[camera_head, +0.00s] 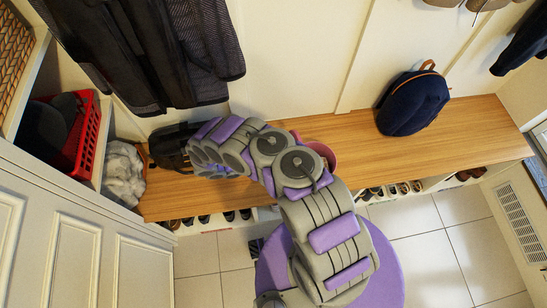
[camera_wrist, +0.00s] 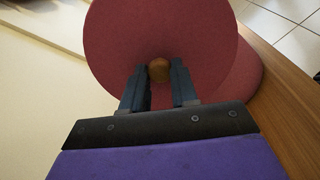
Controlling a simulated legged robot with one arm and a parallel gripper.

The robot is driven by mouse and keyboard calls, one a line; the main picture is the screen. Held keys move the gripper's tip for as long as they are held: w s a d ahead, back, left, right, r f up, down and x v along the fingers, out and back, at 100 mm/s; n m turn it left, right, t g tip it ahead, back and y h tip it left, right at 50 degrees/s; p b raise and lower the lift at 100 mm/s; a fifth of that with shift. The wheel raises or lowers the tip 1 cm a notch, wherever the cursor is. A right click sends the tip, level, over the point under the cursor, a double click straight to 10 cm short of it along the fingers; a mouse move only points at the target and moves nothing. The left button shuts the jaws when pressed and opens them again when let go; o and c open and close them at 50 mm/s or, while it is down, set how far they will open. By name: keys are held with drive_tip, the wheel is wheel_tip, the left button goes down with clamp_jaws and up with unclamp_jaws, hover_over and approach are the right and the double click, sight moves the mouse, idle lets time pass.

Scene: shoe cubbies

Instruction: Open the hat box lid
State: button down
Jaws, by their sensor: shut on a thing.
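The red round hat box lid (camera_wrist: 200,35) fills the upper middle of the wrist view, with a small wooden knob (camera_wrist: 159,70) on it. My gripper (camera_wrist: 160,78) is shut on this knob, one dark finger on each side. Another red rounded surface, likely the hat box body (camera_wrist: 251,84), shows past the lid's lower right edge. I cannot tell whether lid and body touch. In the head view, only a pinkish-red part of the hat box (camera_head: 324,152) shows on the bench behind my arm, which hides the rest and my gripper.
The wooden bench (camera_head: 455,125) runs along the wall. A dark blue backpack (camera_head: 412,104) sits on it to the right, a black bag (camera_head: 172,147) to the left. Dark clothes (camera_head: 160,50) hang above. Shoes (camera_head: 393,189) are below. Bench between box and backpack is clear.

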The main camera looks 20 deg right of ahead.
drive_tip(key=shift+a+f, duration=0.1)
drive_tip(key=shift+a, duration=0.05)
drive_tip(key=c, duration=0.9)
unclamp_jaws()
drive_tip(key=shift+o, duration=0.2)
drive_tip(key=a+r+p, duration=0.1)
drive_tip(key=a, duration=1.6)
drive_tip(key=shift+w+a+r, duration=0.15)
drive_tip(key=shift+a+r, duration=0.05)
